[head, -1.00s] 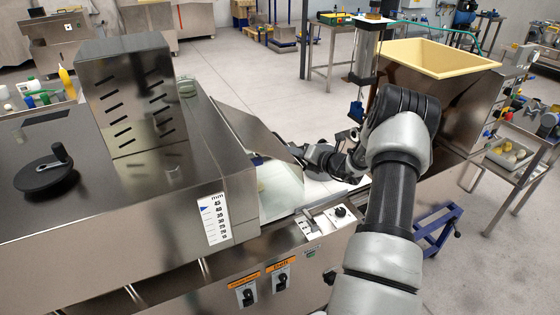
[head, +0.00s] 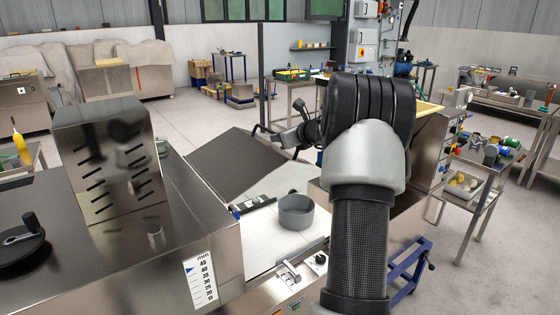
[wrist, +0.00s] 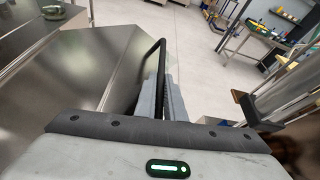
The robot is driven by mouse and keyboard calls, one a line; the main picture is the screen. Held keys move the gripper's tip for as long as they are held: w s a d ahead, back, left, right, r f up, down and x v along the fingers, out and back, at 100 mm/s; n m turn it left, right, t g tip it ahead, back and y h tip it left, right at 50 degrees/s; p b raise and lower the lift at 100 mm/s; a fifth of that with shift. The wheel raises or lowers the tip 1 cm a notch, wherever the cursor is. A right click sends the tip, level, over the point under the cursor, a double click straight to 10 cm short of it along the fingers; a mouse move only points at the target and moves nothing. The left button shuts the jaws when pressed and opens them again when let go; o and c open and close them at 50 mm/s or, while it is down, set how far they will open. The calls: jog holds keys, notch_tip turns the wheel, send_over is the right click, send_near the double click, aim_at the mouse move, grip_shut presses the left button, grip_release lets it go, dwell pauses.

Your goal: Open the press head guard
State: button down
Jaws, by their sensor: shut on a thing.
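The press head guard (head: 237,163) is a dark metal plate on the machine's right side, tilted up with its far edge raised above the white belt. Its black bar handle (wrist: 151,62) runs up between the grey fingers in the wrist view. My gripper (head: 287,138) is shut on this handle at the guard's raised edge. The guard's plate also fills the left of the wrist view (wrist: 110,55). My own arm hides part of the gripper in the head view.
A slotted metal housing (head: 108,165) stands left. Open floor lies beyond the guard.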

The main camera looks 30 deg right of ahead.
jog(key=a+r+n+h+b, duration=0.1)
jog(key=a+r+n+h, duration=0.2)
jog(key=a+r, duration=1)
jog(key=shift+s+r+n+t+h+b, duration=0.3)
jog(key=shift+r+n, duration=0.8)
jog(key=shift+r, duration=1.1)
jog(key=shift+w, duration=0.1)
jog(key=c, duration=2.1)
grip_release()
jog(key=shift+f, duration=0.1)
